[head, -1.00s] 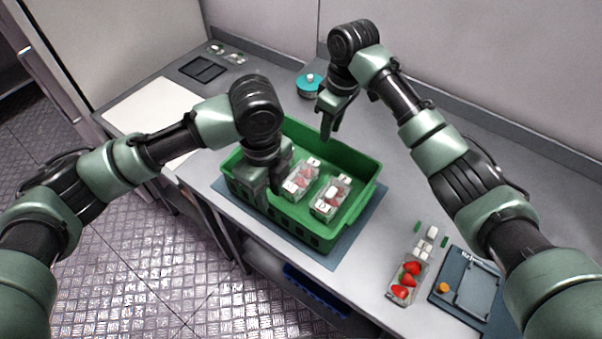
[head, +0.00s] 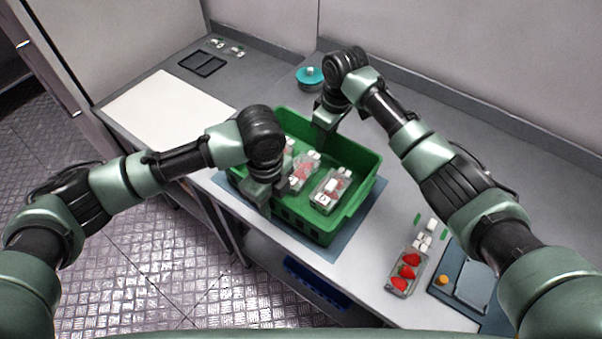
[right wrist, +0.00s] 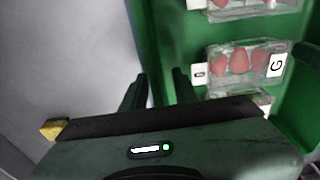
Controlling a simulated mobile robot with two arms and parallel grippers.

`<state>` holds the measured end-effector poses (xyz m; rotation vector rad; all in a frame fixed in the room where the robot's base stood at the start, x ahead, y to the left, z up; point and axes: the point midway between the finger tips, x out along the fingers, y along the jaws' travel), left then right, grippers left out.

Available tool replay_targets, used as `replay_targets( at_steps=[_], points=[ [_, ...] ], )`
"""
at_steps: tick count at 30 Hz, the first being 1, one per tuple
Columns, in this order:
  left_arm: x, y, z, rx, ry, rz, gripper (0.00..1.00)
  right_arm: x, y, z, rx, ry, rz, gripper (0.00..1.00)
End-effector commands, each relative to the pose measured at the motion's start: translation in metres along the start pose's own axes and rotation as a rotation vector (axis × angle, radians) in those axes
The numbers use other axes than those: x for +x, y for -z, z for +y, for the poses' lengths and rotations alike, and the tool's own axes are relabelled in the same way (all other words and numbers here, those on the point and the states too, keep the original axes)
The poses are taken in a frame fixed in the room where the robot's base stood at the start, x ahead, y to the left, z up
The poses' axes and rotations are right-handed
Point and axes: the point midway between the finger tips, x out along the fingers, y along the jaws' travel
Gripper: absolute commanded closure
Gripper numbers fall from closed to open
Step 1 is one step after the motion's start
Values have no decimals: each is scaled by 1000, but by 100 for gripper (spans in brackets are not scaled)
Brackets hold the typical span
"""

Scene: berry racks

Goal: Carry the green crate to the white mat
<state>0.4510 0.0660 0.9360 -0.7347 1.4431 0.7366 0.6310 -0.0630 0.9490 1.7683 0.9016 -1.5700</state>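The green crate (head: 352,206) stands on a blue-grey mat (head: 372,222) on the counter, with several clear berry boxes inside. The white mat (head: 165,112) lies flat and bare to the left of the crate. My left gripper (head: 258,207) is at the crate's near-left wall; its fingertips are too hidden to tell whether it is shut. My right gripper (head: 322,128) is down at the crate's far wall. In the right wrist view its two fingers (right wrist: 160,88) are apart, with the green crate wall (right wrist: 158,40) showing between them.
A strawberry box (head: 407,272) and a blue-grey scale-like device (head: 470,285) are at the right. A teal round object (head: 310,76) stands behind the crate. A dark square frame (head: 203,63) lies beyond the white mat. The counter between crate and white mat is free.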

Motion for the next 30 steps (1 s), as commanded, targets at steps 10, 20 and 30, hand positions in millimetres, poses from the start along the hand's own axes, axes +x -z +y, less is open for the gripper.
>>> replay_targets(
  at_steps=[10,20,30],
  points=[
    [7,0,0,1,1,1,71,8,0,0,0,0,0,71],
    [7,0,0,1,1,0,100,7,0,0,0,0,1,100],
    [7,0,0,1,1,0,100,7,0,0,0,-1,1,100]
  ],
)
